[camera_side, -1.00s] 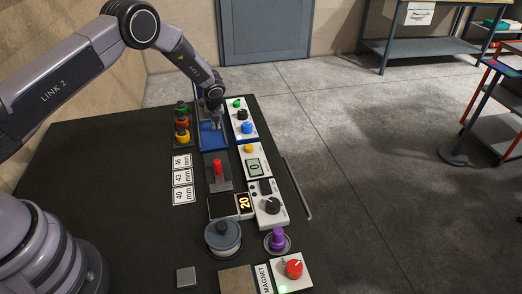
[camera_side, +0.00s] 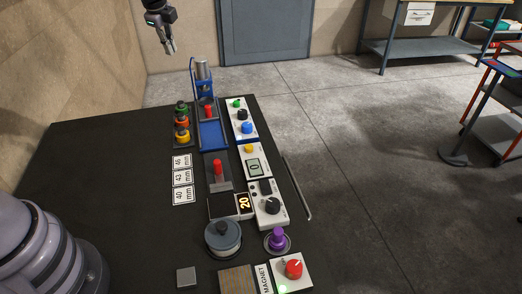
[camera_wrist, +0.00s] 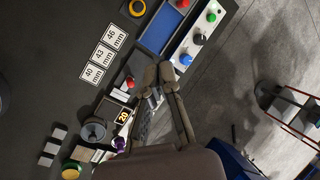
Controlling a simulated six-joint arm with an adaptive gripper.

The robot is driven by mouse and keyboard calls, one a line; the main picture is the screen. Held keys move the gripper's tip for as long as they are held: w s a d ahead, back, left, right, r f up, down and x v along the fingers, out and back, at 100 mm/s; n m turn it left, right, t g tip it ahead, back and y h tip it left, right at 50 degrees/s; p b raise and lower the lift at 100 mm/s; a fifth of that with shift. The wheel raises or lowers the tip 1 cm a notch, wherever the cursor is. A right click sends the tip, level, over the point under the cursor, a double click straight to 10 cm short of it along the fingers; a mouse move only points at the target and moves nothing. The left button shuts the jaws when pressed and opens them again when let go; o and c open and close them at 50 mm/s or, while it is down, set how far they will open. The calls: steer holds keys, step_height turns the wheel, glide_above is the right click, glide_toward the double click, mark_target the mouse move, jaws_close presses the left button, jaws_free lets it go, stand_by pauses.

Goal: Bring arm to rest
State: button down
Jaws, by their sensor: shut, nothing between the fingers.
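My gripper (camera_side: 170,47) hangs in the air at the top left of the side view, well above and behind the table. It is shut, with nothing between the fingers. In the wrist view my gripper (camera_wrist: 158,75) also shows closed, pointing over the table from above. Below it in the side view stands the blue press (camera_side: 203,88) with a red-handled part at its front and a blue tray (camera_side: 213,135). Most of my arm is out of the side view; only my base shows at lower left.
The air above the table is free.

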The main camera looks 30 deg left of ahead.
steer(key=s+r+n+h, duration=0.1)
steer(key=s+r+n, duration=0.75)
steer(key=s, duration=0.55)
steer(key=s+d+n+t+h, duration=0.1)
steer(key=s+n, duration=0.7)
steer(key=s, duration=0.8)
steer(key=shift+d+t+h, duration=0.3)
steer(key=shift+d+t, duration=0.1)
steer(key=shift+d, duration=0.35)
